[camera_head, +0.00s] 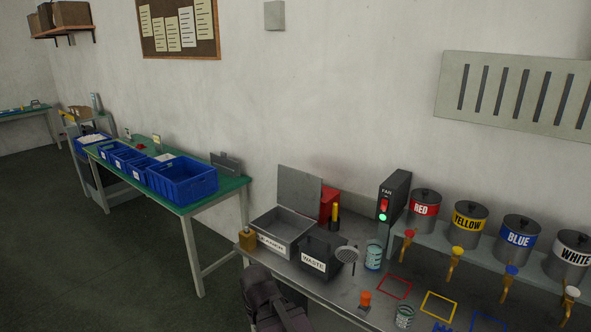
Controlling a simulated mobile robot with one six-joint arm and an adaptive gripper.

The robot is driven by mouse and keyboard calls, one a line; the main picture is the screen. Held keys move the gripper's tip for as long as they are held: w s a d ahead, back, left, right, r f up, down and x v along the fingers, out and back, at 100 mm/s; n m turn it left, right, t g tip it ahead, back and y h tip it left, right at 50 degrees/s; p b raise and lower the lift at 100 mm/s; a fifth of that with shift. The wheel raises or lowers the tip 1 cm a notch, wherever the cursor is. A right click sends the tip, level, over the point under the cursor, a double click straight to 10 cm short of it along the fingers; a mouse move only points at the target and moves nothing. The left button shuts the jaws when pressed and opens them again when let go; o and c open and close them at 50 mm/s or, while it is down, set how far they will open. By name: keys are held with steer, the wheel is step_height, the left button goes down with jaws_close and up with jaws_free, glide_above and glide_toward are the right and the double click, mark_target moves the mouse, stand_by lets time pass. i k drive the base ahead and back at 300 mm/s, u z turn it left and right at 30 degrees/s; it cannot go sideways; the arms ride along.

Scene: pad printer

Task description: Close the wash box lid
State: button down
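The wash box (268,243) is a grey metal box with a white label on its front, standing at the left end of the grey bench. Its lid (299,188) is open and stands up at the back edge, leaning against nothing I can make out. The inside of the box shows and looks empty. A dark part of my arm shows at the bottom, in front of the bench and below the box. My gripper's fingers do not show.
A black waste bin (321,258) stands right of the box, with a red container (328,204) behind. A fan switch box (394,198) and labelled paint cans (424,211) are farther right. Blue bins (182,182) sit on another table.

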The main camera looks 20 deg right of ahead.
mark_target(300, 191)
steer(key=u, duration=0.05)
steer(key=i, duration=0.85)
steer(key=z, duration=0.6)
steer(key=i, duration=0.7)
steer(key=z, duration=0.4)
